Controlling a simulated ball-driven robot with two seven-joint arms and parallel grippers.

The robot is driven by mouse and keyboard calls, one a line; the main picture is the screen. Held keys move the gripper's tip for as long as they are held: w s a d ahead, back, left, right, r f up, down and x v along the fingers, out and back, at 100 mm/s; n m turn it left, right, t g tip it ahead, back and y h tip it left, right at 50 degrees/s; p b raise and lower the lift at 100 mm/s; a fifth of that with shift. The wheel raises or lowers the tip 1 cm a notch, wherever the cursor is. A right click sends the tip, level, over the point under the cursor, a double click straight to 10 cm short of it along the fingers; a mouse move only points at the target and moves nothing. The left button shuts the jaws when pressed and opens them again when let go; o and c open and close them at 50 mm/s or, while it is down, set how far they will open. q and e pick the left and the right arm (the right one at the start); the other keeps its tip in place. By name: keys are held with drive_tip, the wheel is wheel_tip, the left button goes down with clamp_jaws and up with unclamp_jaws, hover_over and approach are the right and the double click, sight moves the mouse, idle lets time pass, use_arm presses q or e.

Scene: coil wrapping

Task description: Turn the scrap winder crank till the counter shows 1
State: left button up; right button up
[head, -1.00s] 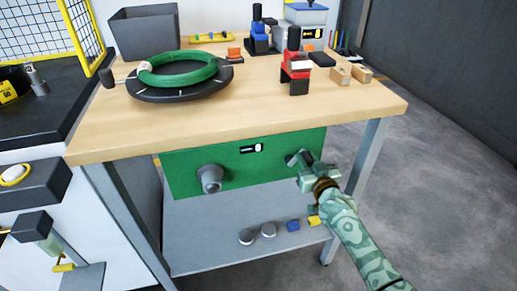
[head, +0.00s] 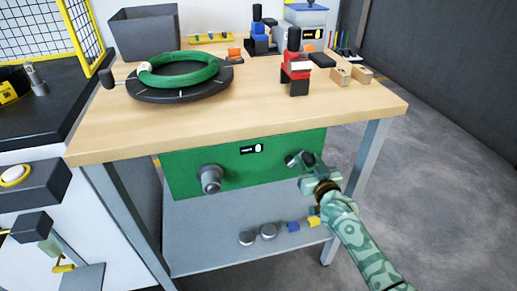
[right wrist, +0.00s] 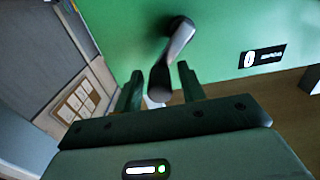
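The winder's green front panel (head: 240,172) hangs under the table top. Its counter (head: 251,149) has a white digit window, and in the right wrist view the counter (right wrist: 262,57) reads 0, turned over. The grey crank (right wrist: 179,40) stands out from the panel, and its rounded handle end (right wrist: 160,82) lies between my right gripper's fingers. My right gripper (right wrist: 160,88) is open around the handle, with a gap visible at each finger. In the head view my right gripper (head: 304,164) is at the panel's right end and partly hides the crank. My left gripper is not in view.
A grey round knob (head: 210,178) sticks out of the panel's left part. A green coil (head: 182,68) lies on a black disc (head: 178,95) on the table. The table's right leg (head: 360,165) stands near my right arm. A lower shelf (head: 200,250) holds small parts.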

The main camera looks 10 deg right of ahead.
drive_tip(key=s+p, duration=0.1)
drive_tip(key=s, duration=0.1)
drive_tip(key=s+p, duration=0.3)
drive_tip(key=s, duration=0.2)
drive_tip(key=shift+s+d+r, duration=0.1)
drive_tip(key=shift+d+r, duration=0.05)
drive_tip(key=shift+r, duration=0.2)
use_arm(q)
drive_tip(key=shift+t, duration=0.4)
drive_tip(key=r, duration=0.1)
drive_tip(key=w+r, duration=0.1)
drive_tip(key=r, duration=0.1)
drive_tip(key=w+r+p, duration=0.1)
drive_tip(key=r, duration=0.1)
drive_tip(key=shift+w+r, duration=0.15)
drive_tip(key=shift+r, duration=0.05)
use_arm(e)
drive_tip(key=shift+s+f, duration=0.25)
drive_tip(key=shift+s, duration=0.5)
